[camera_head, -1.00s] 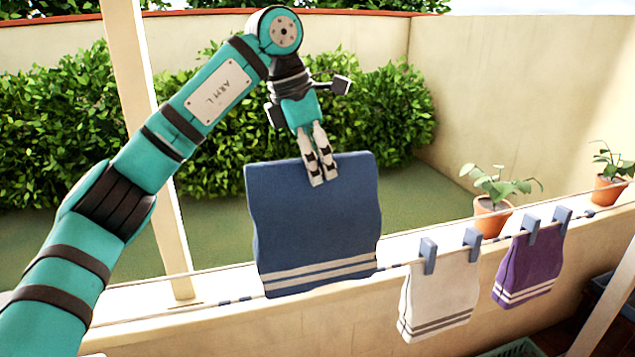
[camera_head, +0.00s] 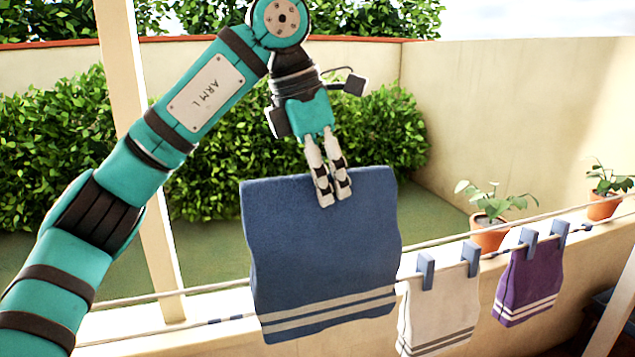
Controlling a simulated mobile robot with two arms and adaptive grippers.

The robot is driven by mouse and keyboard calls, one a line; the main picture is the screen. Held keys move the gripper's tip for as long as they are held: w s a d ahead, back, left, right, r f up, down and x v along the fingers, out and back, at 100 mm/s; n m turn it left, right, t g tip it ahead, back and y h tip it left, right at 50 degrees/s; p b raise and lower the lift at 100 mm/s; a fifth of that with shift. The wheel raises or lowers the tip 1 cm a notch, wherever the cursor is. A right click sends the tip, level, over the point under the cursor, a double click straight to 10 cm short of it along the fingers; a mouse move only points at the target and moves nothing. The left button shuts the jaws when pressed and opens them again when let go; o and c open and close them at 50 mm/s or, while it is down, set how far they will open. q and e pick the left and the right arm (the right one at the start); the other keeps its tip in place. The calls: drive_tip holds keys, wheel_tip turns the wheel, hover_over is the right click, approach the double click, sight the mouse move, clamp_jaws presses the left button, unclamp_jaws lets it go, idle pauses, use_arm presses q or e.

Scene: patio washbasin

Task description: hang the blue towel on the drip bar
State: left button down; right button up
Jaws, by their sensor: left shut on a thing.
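The blue towel (camera_head: 315,245), with two pale stripes near its lower edge, hangs spread out and slightly tilted in the middle of the head view. My left gripper (camera_head: 334,196) is shut on the middle of its top edge. The towel hangs in front of two thin lines, a plain pale one (camera_head: 190,290) and a lower one with dark marks (camera_head: 215,321), and hides part of both. I cannot tell which is the drip bar, or whether the towel touches either. My right gripper is not in view.
A white towel (camera_head: 438,310) and a purple towel (camera_head: 530,280) hang by blue pegs to the right; the blue towel's edge is close to the white one. Potted plants (camera_head: 489,235) (camera_head: 603,205) stand on the ledge. A pale post (camera_head: 135,90) rises at the left, before a hedge.

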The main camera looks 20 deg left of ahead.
use_arm(q)
drive_tip(key=s+d+b, duration=0.2)
drive_tip(key=s+d, duration=0.3)
drive_tip(key=s, duration=0.2)
drive_tip(key=shift+s+r, duration=0.3)
drive_tip(key=shift+s, duration=0.1)
